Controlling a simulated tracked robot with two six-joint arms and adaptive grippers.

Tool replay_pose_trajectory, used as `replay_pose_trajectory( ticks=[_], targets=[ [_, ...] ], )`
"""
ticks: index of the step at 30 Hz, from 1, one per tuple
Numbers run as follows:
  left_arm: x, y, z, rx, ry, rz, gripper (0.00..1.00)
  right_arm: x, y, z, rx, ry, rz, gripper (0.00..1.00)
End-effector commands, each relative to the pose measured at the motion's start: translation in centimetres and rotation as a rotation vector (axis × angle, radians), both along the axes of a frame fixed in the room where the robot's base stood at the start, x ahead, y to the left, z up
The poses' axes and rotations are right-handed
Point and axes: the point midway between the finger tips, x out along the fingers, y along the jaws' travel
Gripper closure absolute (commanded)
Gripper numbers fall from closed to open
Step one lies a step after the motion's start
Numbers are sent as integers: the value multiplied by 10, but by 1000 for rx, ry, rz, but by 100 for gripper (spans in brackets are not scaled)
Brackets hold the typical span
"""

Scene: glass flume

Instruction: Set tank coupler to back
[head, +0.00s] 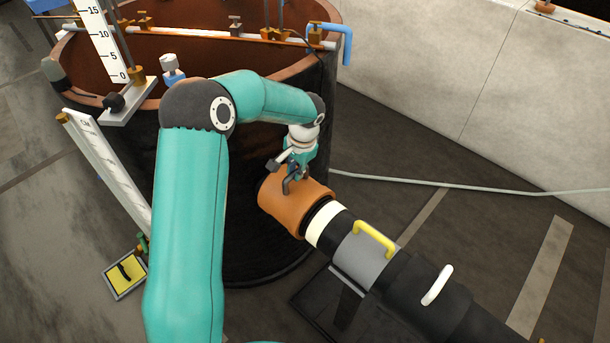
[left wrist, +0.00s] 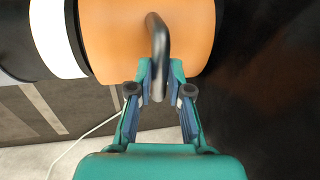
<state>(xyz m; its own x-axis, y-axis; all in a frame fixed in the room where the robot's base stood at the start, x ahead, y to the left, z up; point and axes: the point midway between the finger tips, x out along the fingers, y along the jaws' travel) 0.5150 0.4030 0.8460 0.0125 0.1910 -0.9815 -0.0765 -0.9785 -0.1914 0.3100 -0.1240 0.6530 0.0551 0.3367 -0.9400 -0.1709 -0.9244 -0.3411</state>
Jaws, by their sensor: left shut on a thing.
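The tank coupler (head: 308,207) is an orange-brown collar on the pipe at the side of the big dark round tank (head: 250,245). It also shows in the left wrist view (left wrist: 112,38), with a dark bent handle (left wrist: 158,40) standing out from it. My left gripper (head: 290,180) is at the collar, its fingers closed on the handle; in the left wrist view the fingers (left wrist: 158,92) sit on both sides of the handle's end. Which way the coupler is set cannot be told. My right gripper is not in view.
The pipe continues down right with a white band (head: 322,222), a grey section with a yellow handle (head: 375,238) and a black section with a white handle (head: 438,285). A thin pale hose (head: 430,184) crosses the floor. A white scale (head: 110,170) leans at the tank's left.

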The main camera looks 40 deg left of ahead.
Motion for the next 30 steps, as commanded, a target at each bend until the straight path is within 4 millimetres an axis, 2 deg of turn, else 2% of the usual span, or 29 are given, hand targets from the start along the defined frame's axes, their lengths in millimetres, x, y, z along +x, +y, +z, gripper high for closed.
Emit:
replay_pose_trajectory(
  ticks=[5,6,9,10,22,26,30],
  targets=[
    [1,5,3,12,-6,0,100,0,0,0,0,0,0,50],
    [1,6,3,12,-6,1,75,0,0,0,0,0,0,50],
    [1,5,3,12,-6,1,59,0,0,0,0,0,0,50],
    [1,5,3,11,-6,1,57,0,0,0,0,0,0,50],
    [1,1,8,8,-5,-1,57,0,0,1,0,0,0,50],
    [1,-2,24,9,-7,-1,57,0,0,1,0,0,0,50],
    [1,-7,50,8,-9,-1,57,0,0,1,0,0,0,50]
  ],
)
